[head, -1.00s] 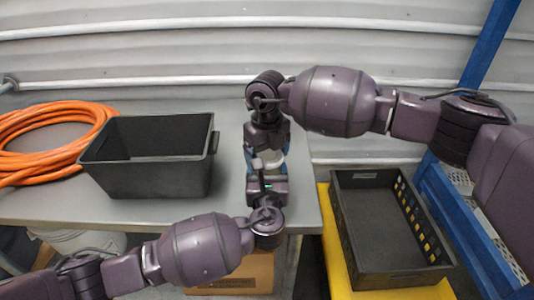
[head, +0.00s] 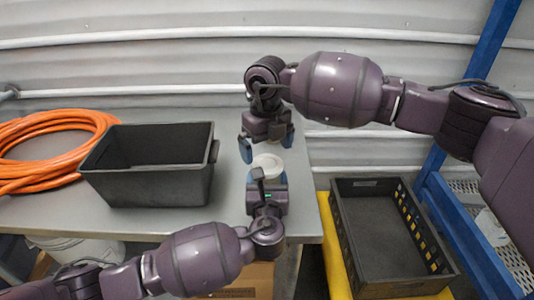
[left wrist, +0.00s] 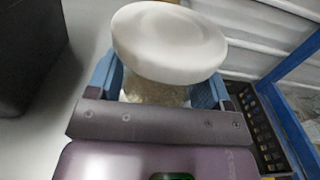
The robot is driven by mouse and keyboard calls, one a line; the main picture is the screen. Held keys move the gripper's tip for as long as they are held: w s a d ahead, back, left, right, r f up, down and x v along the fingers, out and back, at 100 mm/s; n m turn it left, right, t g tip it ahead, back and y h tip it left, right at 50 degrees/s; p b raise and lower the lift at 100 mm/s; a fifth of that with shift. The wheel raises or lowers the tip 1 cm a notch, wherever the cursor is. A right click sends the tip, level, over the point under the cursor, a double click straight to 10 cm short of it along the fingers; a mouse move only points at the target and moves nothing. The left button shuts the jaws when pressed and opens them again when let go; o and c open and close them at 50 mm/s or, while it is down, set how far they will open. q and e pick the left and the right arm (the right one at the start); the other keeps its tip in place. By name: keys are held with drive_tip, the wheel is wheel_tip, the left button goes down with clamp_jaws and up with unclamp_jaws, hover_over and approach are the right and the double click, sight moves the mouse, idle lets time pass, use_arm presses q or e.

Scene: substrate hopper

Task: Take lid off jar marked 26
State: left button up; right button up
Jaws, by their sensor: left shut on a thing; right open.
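A jar with a round white lid (head: 268,163) is near the right end of the grey table. In the left wrist view the lid (left wrist: 170,42) sits at the top of the jar, above its clear body (left wrist: 155,92). No number shows on it. My left gripper (head: 267,178) is shut on the jar's body, one blue finger on each side, below the lid. My right gripper (head: 267,143) is open and empty, its blue fingers apart just behind the lid in the head view.
A black bin (head: 150,190) and a coiled orange hose (head: 50,125) are on the table (head: 230,212) to the left. A black crate (head: 345,235) on a yellow surface is to the right, beside a blue frame (head: 490,60). A corrugated wall closes the back.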

sight(267, 163)
drive_tip(key=shift+r+m, duration=1)
drive_tip(key=shift+r, duration=0.35)
drive_tip(key=shift+f, duration=3.8)
drive_tip(key=c, duration=0.9)
drive_tip(key=shift+n, duration=1.7)
drive_tip(key=o, duration=0.9)
